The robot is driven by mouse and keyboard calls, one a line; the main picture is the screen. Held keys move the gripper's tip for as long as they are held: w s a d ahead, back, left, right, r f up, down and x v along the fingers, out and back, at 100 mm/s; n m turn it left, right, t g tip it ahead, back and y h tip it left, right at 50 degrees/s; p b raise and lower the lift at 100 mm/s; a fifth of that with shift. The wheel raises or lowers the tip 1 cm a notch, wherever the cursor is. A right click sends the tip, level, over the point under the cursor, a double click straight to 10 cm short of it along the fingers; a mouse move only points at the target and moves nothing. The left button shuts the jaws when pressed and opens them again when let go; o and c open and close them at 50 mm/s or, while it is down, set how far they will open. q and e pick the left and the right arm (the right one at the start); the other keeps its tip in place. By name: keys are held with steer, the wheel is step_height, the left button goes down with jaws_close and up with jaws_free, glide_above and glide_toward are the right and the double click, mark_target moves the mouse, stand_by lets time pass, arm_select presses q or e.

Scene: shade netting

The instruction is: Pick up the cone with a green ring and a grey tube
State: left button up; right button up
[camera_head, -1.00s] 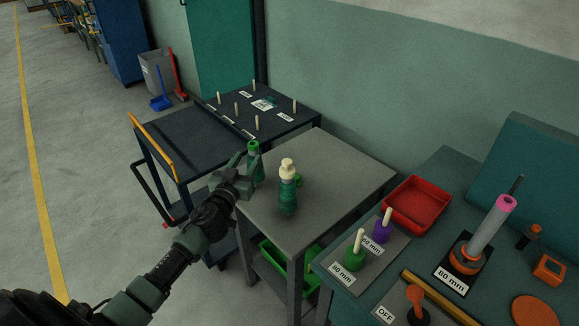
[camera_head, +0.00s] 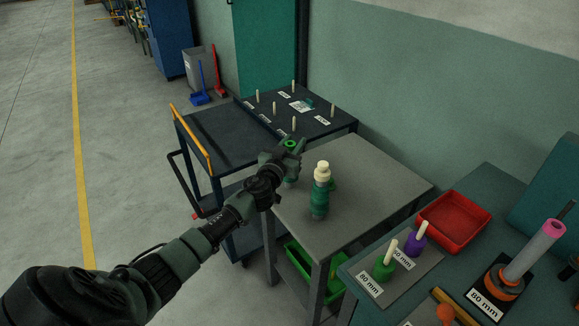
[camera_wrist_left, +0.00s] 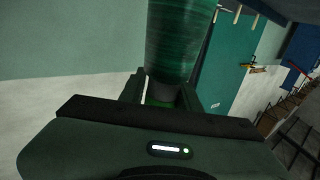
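The cone with a green ring (camera_head: 290,143) stands upright on the small grey table, at its left rear corner. My left gripper (camera_head: 291,152) is at its upper end and hides part of it. In the left wrist view the green-wound cone (camera_wrist_left: 178,40) lies between the two fingers (camera_wrist_left: 165,97), with its narrow end towards the palm. I cannot tell whether the fingers press on it. The colour of its tube is unclear. My right gripper is not in view.
A dark cart with pegs (camera_head: 225,135) is behind. A bench with a red tray (camera_head: 453,222) and ring posts is at the right.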

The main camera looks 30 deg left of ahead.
arm_select(q)
jaws_close()
steer(key=shift+f, duration=0.1)
stand_by(1.1)
